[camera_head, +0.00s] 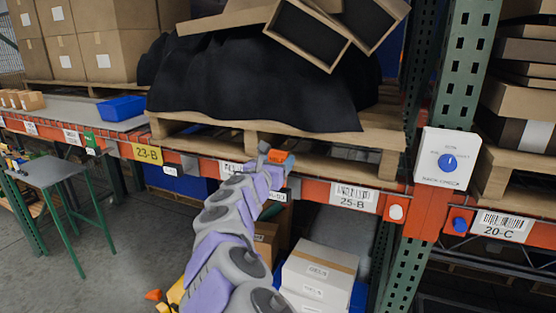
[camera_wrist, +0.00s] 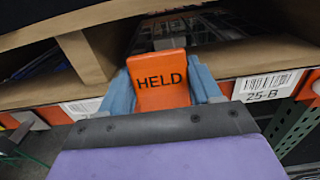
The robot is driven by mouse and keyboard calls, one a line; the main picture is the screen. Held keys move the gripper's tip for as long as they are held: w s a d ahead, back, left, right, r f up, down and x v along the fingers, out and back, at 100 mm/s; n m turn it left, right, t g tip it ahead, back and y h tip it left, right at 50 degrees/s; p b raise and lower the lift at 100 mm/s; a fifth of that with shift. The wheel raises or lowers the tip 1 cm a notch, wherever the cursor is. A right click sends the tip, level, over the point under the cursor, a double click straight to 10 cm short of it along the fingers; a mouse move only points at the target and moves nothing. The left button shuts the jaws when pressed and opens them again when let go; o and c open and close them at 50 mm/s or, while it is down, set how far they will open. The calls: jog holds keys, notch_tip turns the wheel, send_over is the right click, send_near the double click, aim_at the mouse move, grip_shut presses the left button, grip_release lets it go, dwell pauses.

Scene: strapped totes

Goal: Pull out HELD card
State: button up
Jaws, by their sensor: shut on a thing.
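The HELD card is an orange plate with black lettering. In the wrist view the HELD card (camera_wrist: 160,82) stands upright between my gripper's two blue-grey fingers, in front of the pallet opening. My gripper (camera_wrist: 160,90) is shut on the card. In the head view my gripper (camera_head: 272,160) is at the orange shelf beam, just below the pallet's front edge, and the card shows as a small orange patch (camera_head: 281,155). The card's lower part is hidden behind my wrist, so I cannot tell whether it still touches a holder.
A wooden pallet (camera_head: 384,142) bears a load under a black cover (camera_head: 250,80), with tilted wooden frames on top. A green upright (camera_head: 458,75) and a white dial box (camera_head: 447,162) stand at the right. White boxes (camera_head: 318,275) sit below the beam. A green table (camera_head: 50,172) stands left.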

jog(key=r+p+v, duration=0.2)
jog(key=v, duration=0.6)
jog(key=shift+p, duration=0.35)
jog(key=shift+w+f, duration=0.1)
jog(key=shift+w, duration=0.05)
